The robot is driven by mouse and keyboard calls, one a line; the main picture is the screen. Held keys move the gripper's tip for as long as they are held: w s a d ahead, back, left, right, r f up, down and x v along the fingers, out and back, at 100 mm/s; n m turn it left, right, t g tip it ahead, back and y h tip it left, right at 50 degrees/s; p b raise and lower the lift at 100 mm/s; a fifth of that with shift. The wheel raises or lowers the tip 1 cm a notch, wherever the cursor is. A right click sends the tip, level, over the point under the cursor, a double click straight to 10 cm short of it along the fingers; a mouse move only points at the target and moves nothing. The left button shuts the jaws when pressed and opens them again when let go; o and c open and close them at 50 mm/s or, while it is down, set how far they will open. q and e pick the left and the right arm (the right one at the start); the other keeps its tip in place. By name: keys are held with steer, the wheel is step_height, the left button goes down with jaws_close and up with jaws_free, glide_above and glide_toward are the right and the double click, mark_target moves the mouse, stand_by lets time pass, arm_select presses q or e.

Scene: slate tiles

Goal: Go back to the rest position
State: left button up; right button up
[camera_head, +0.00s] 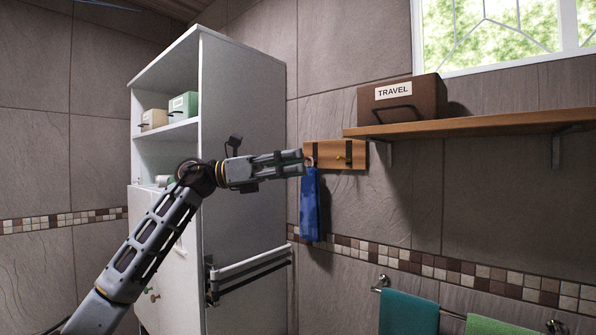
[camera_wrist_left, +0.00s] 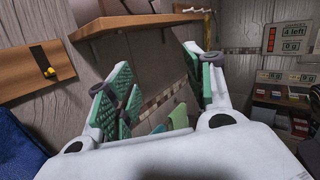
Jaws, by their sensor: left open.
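My left gripper (camera_head: 291,161) reaches to the wooden hook board (camera_head: 352,155) on the tiled wall. In the left wrist view my gripper (camera_wrist_left: 158,62) has its green-padded fingers spread wide, with nothing between them. A blue cloth (camera_head: 310,208) hangs at the left end of the board, just beyond and below the fingertips in the head view. In the left wrist view the blue cloth (camera_wrist_left: 18,148) is at the left edge, outside the fingers. How it hangs is partly hidden by the fingertips. The board (camera_wrist_left: 38,62) also shows there, with a dark and yellow peg. My right gripper is not in view.
A tall white cabinet (camera_head: 245,110) stands close behind my left arm, with a rail (camera_head: 250,265) on its side. A wooden shelf (camera_head: 480,128) with a brown TRAVEL box (camera_head: 402,102) is at the right. Teal (camera_head: 408,312) and green (camera_head: 490,326) towels hang below.

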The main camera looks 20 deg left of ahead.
arm_select(q)
steer(key=shift+s+a, duration=0.15)
steer(key=shift+s, duration=0.1)
steer(key=shift+a, duration=0.1)
stand_by(0.3)
